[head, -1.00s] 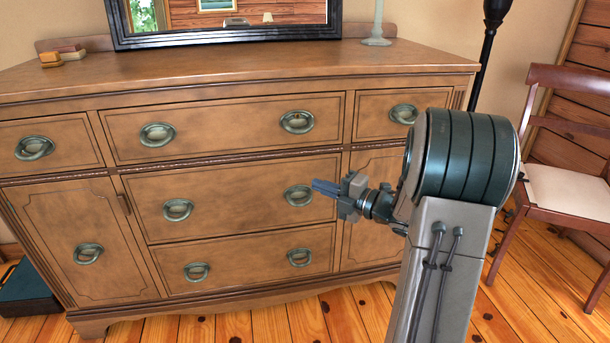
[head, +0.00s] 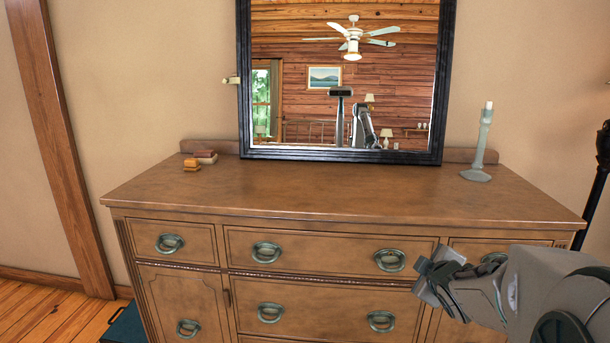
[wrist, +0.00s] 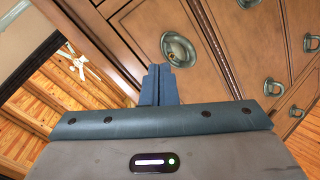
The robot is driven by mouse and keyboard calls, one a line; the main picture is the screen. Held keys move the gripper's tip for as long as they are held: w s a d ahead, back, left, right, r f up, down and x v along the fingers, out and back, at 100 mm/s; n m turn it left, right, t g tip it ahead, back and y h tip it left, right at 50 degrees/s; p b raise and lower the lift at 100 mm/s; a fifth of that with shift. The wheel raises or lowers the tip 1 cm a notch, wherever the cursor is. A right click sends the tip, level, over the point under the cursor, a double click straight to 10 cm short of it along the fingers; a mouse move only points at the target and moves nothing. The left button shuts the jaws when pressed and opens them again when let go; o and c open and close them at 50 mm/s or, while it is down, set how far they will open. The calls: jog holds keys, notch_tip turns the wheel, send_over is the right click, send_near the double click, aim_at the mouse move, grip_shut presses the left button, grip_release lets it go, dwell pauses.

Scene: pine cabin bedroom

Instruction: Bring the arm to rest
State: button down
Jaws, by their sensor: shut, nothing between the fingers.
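My gripper (head: 428,282) is in front of the right part of the wooden dresser (head: 330,205), at about the height of its top drawers. In the wrist view the two blue fingers (wrist: 158,84) are together with nothing between them. A round metal drawer pull (wrist: 179,49) shows just beyond the fingertips in that view. I cannot tell whether the fingers touch the dresser. My arm comes in from the lower right of the head view.
A dark box (head: 125,328) sits on the floor at left. The drawers are shut.

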jog(key=s+a+r+m+g+p, duration=0.3)
jog(key=s+r+p, duration=0.1)
jog(key=s, duration=0.4)
jog(key=s+a+r+m+g+y+p, duration=0.1)
jog(key=s+a+r+m+g+p, duration=0.2)
jog(key=s+p, duration=0.4)
jog(key=s+a+r+m+g+p, duration=0.3)
jog(key=s+a+r+m+p, duration=0.2)
jog(key=s, duration=0.4)
notch_tip(320, 180, up, 2)
jog(key=shift+a+r+g+p, duration=0.1)
jog(key=shift+a+g+p, duration=0.1)
jog(key=shift+g+p, duration=0.35)
